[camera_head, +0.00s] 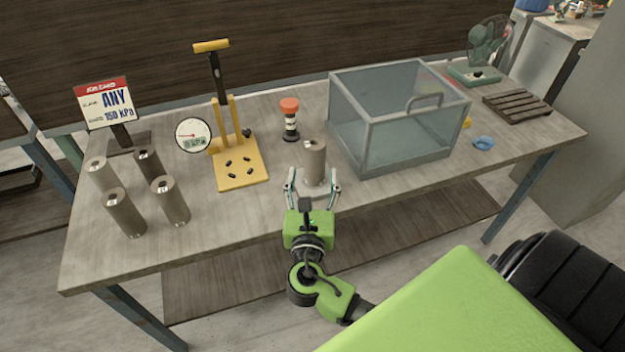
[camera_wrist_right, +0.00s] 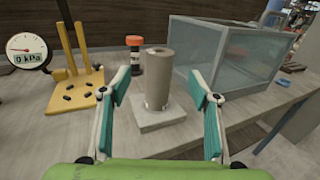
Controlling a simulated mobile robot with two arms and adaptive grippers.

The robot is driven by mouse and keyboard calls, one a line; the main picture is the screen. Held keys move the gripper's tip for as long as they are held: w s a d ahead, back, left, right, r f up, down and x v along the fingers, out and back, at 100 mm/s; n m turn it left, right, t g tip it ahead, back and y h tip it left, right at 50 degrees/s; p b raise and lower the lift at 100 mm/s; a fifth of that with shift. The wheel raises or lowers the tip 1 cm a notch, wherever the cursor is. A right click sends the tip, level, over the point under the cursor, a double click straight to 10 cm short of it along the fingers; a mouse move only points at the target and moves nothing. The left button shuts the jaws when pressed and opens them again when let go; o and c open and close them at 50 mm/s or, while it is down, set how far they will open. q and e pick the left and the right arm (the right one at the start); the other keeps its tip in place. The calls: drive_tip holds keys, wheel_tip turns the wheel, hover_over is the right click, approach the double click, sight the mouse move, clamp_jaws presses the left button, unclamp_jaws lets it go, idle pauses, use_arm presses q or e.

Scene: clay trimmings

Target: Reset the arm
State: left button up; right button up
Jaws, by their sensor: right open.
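My right gripper (camera_head: 312,190) is at the front edge of the table, with its green body low and its fingers pointing away from me. In the right wrist view its two teal-padded fingers (camera_wrist_right: 162,112) are spread wide. A grey-brown cylinder (camera_head: 314,162) stands upright on a small square base between and just beyond the fingers. The cylinder also shows in the right wrist view (camera_wrist_right: 157,75), with a gap to each finger, and its square base (camera_wrist_right: 158,118) lies on the tabletop. My left gripper is in neither view.
The table (camera_head: 245,208) holds several similar cylinders (camera_head: 122,212), a job card sign (camera_head: 106,105), a yellow press (camera_head: 238,165) with a gauge (camera_head: 193,134) reading 0 kPa, an orange-topped beacon (camera_head: 290,118), a glass-walled box (camera_head: 390,125), a fan (camera_head: 485,45), a dark slatted rack (camera_head: 517,105) and a blue item (camera_head: 483,143).

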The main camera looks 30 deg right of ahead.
idle(0.5)
drive_tip(key=s+d+f+m+g+y, duration=0.2)
drive_tip(key=s+f+m+g, duration=0.3)
drive_tip(key=s+f+m, duration=0.4)
drive_tip(key=s+a+f+m+g+y, duration=0.35)
drive_tip(key=s+a+m, duration=0.3)
drive_tip(key=m, duration=0.25)
drive_tip(key=s+a+f+m+g+y, duration=0.25)
drive_tip(key=s+a+m+y, duration=0.3)
drive_tip(key=s+m, duration=0.3)
wheel_tip(320, 180, down, 25)
drive_tip(key=s+g, duration=0.1)
drive_tip(key=s, duration=0.1)
drive_tip(key=s+d+f+g, duration=0.1)
drive_tip(key=s+d+f, duration=0.2)
drive_tip(key=s+f, duration=1.3)
drive_tip(key=shift+s+f+g+b, duration=0.3)
drive_tip(key=shift+s+f+b, duration=0.05)
drive_tip(key=shift+f+b, duration=0.05)
